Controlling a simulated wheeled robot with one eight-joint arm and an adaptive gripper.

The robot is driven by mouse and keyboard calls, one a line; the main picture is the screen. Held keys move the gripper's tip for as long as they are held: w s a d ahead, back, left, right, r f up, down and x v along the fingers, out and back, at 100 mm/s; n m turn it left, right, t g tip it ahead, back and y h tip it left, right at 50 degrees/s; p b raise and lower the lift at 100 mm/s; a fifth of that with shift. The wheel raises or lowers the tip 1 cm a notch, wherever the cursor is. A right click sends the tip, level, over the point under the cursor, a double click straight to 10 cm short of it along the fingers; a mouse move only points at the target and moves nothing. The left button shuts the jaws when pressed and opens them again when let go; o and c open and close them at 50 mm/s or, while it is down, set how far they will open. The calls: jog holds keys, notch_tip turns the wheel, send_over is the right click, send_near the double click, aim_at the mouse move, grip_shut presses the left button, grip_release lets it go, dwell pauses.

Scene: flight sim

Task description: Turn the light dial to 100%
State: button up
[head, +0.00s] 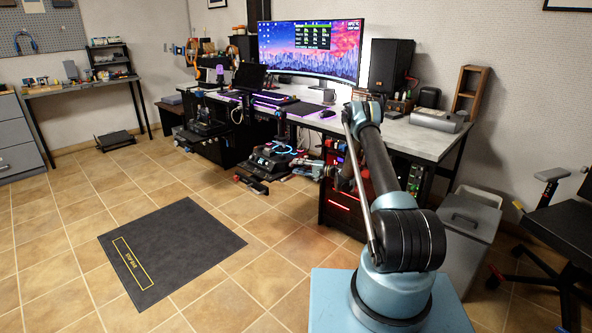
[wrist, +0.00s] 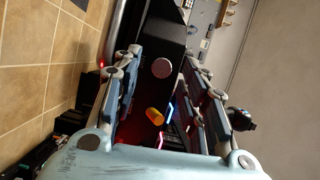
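In the wrist view, a round pinkish-grey knob (wrist: 162,68) stands on a dark panel (wrist: 150,42). An orange-yellow knob (wrist: 155,116) sits nearer to the camera on the dark equipment. I cannot tell which of them is the light dial, and no percentage reading is legible. My gripper (wrist: 160,60) is open, its two fingers apart to either side of the view, with nothing held between them. The round knob appears between the fingertips, and no contact shows. In the head view, my arm reaches toward the desk's front edge and its end is hard to make out.
The desk (head: 425,136) carries a wide monitor (head: 310,48), a speaker (head: 391,66) and a grey box (head: 437,120). Red-lit equipment (head: 340,203) stands under it. A grey bin (head: 468,215) and a black chair (head: 560,225) are at right. The floor around the dark mat (head: 185,245) is clear.

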jog(key=v, duration=1.1)
